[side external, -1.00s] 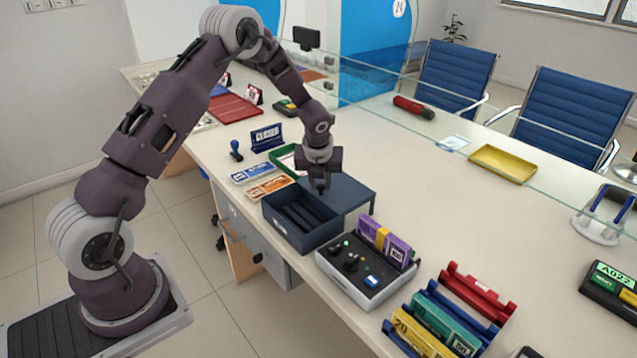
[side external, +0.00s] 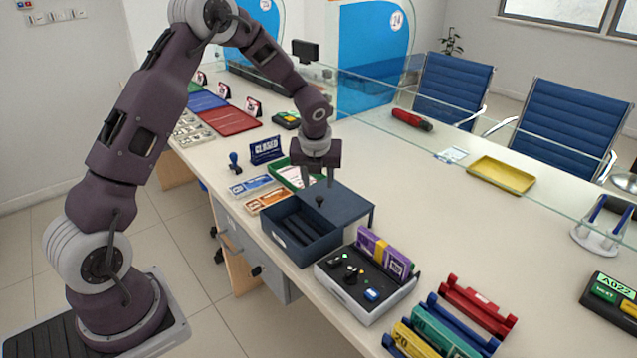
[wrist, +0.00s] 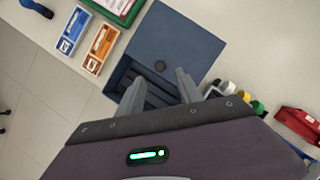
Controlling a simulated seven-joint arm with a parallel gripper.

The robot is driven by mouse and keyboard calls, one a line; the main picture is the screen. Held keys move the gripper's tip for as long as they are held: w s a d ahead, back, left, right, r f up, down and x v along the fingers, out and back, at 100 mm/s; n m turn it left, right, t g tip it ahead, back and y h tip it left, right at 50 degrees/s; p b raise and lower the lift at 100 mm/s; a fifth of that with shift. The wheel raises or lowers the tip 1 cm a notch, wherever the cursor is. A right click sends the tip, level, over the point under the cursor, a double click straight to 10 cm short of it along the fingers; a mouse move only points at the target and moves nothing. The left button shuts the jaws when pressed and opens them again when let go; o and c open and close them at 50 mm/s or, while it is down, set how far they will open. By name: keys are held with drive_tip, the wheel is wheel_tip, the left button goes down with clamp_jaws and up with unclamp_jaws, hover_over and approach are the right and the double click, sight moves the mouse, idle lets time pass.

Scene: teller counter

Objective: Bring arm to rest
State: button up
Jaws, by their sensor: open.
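My gripper (side external: 318,180) is open and empty, pointing down above the dark blue box on the counter. Its two fingers also show in the wrist view (wrist: 160,92), apart, with the box beneath them. The dark blue box (side external: 290,243) has an open compartment with dark dividers at the front. Its flat blue lid (side external: 345,205) covers the back part, and a small dark knob (wrist: 160,66) shows on it between the fingers. In the side view the fingertips appear just above the knob; I cannot tell the exact gap.
A grey tray (side external: 365,309) with small pieces and a purple-yellow bundle stands right of the box. Coloured racks (side external: 475,305) stand further right. Blue and orange trays (side external: 268,199), a stamp (side external: 235,162) and a CLOSED sign (side external: 266,149) are to the left. A glass screen runs behind.

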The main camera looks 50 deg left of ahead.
drive_tip(key=shift+r, duration=0.1)
drive_tip(key=s+d+r+n+t, duration=0.1)
drive_tip(key=s+d+r+n, duration=0.3)
drive_tip(key=s+r+n, duration=0.3)
drive_tip(key=s+d+r+n, duration=0.4)
drive_tip(key=s+r+n, duration=0.15)
drive_tip(key=r, duration=0.35)
drive_tip(key=s+d+r+n+h, duration=0.1)
drive_tip(key=s+d+n, duration=0.2)
drive_tip(key=s, duration=0.3)
drive_tip(key=s+d+r+n+t+h, duration=0.1)
drive_tip(key=s+d+n, duration=0.1)
drive_tip(key=s+n, duration=0.4)
drive_tip(key=s+d+n+h, duration=0.1)
drive_tip(key=s+d+n, duration=0.2)
drive_tip(key=s+n, duration=0.2)
drive_tip(key=s, duration=0.3)
drive_tip(key=shift+d+r, duration=0.35)
drive_tip(key=shift+r, duration=0.05)
